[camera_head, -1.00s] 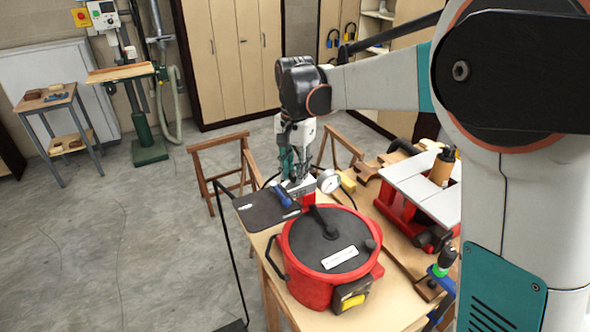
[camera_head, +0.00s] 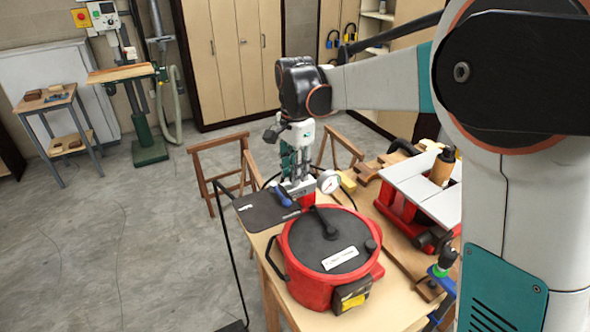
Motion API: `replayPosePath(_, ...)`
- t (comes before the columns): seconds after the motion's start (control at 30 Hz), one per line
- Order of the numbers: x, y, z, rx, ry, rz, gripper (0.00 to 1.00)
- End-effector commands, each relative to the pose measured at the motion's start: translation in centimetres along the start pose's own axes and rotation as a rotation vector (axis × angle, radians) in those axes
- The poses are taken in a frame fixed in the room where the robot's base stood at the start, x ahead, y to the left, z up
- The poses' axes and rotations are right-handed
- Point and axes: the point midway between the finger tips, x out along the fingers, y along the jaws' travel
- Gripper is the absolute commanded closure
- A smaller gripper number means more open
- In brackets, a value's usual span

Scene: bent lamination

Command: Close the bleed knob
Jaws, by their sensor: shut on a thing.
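My gripper (camera_head: 296,178) points down at the far end of the workbench, over a small grey and red pump unit (camera_head: 307,200) behind the red pot. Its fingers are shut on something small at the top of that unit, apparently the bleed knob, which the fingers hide. A round white gauge (camera_head: 329,181) stands just right of the fingers. A blue handle (camera_head: 280,196) lies to their left, over a dark mat.
A large red pot (camera_head: 289,262) with a black lid (camera_head: 326,238) stands in front of the pump unit. A red machine with a pale top (camera_head: 424,186) stands at the right. The dark mat (camera_head: 258,211) lies at the left edge of the workbench.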

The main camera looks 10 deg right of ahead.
Motion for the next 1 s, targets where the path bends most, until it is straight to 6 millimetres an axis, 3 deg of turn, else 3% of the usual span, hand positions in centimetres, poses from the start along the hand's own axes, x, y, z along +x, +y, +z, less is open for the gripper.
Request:
replayPosePath(0.17,0.0,0.0,-0.1,0.001,0.001,-0.001,0.97)
replayPosePath(0.2,0.0,0.0,-0.1,0.000,0.001,-0.001,0.67)
replayPosePath(0.27,0.0,0.0,0.0,0.000,0.001,-0.001,0.53)
replayPosePath(0.67,-0.3,0.0,0.0,0.000,0.000,0.000,0.52)
replayPosePath(0.77,-1.3,0.0,0.0,-0.001,0.000,0.000,0.52)
replayPosePath(1.0,-5.9,0.0,0.0,0.000,0.000,0.000,0.52)
